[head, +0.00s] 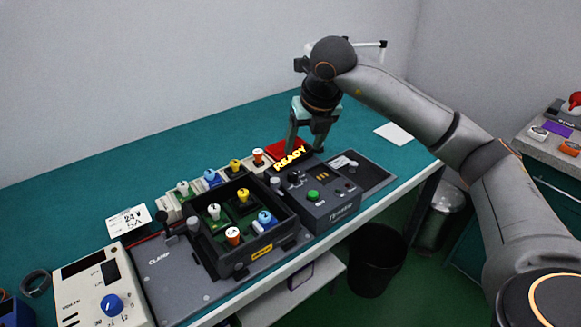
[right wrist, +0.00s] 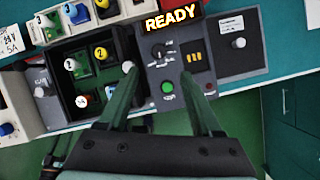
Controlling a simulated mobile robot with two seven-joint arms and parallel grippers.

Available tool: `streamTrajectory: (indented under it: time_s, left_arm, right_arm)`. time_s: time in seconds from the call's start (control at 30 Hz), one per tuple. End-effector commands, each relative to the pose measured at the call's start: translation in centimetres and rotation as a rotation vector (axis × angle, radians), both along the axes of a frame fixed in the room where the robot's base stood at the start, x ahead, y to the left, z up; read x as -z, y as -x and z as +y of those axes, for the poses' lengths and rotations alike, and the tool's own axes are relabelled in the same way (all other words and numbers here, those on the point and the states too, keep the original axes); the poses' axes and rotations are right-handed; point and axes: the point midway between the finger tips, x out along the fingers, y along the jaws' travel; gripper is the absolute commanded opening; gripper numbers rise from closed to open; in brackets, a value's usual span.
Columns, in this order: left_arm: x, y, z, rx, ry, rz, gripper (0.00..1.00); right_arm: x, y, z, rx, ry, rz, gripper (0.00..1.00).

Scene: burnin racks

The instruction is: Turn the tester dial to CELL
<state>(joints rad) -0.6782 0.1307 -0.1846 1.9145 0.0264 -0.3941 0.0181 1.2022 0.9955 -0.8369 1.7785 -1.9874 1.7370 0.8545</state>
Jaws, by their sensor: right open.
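The tester (head: 330,208) is a dark grey box on the bench with a lit READY sign (head: 290,158) at its back. Its black dial (right wrist: 158,51) shows in the right wrist view, above the green button (right wrist: 167,88); the dial's lettering is too small to read. My right gripper (head: 306,148) is open and empty, above the back of the tester in the head view. In the right wrist view, its fingers (right wrist: 158,76) are spread to either side of the dial and button, apart from them. My left gripper is not in view.
A black tray (head: 276,240) with several numbered coloured plugs stands left of the tester. A beige meter with a blue knob (head: 112,304) is at front left. A dark plate (head: 375,178) lies right of the tester. The teal bench behind is mostly clear.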

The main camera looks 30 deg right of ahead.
Motion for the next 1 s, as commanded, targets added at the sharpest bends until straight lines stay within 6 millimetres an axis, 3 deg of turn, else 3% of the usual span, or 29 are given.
streamTrajectory:
  time_s: [0.5, 0.7, 1.0]
  left_arm:
    - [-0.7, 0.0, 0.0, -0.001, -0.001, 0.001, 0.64]
    - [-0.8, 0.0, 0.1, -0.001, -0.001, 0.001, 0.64]
    - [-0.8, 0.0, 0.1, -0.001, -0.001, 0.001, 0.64]
  right_arm:
    - [9.0, -3.6, -0.4, -0.004, -0.003, 0.004, 0.66]
    - [10.5, -4.3, -0.4, -0.005, -0.005, 0.001, 0.66]
    - [10.7, -4.4, -0.5, -0.006, -0.003, 0.001, 0.66]
